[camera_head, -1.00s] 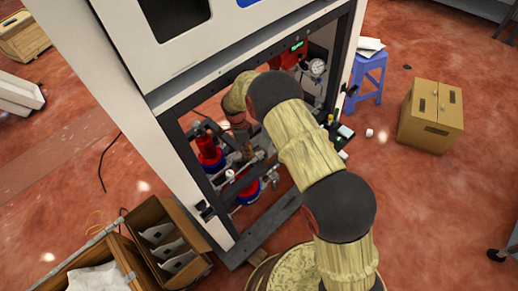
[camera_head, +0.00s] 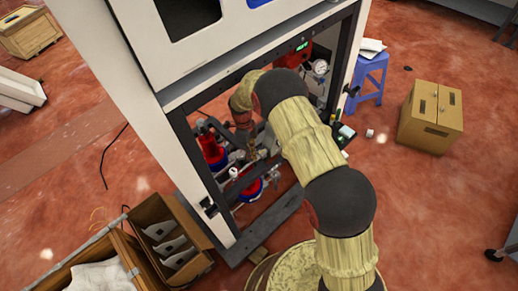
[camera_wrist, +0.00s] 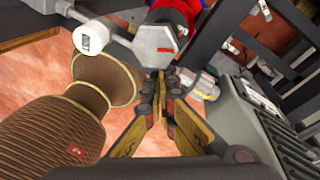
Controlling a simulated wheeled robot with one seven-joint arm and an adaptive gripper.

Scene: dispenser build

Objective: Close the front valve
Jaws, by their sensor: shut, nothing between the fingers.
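I cannot tell for sure which part is the front valve. In the wrist view, a grey hexagonal fitting (camera_wrist: 157,45) with a red mark sits just beyond my gripper (camera_wrist: 160,85). A white round knob (camera_wrist: 92,38) on a rod is to its left. In the head view, a white knob (camera_head: 233,172) shows low in the cabinet opening, near a red and blue body (camera_head: 250,188). My gripper (camera_head: 252,152) is inside the opening, its fingers shut and empty, pointing down among the pipes. Contact with the fitting cannot be made out.
The cabinet frame (camera_head: 188,150) surrounds my arm. A brown ribbed cylinder (camera_wrist: 50,125) is close to the left of the fingers, and a grey finned box (camera_wrist: 255,125) to the right.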

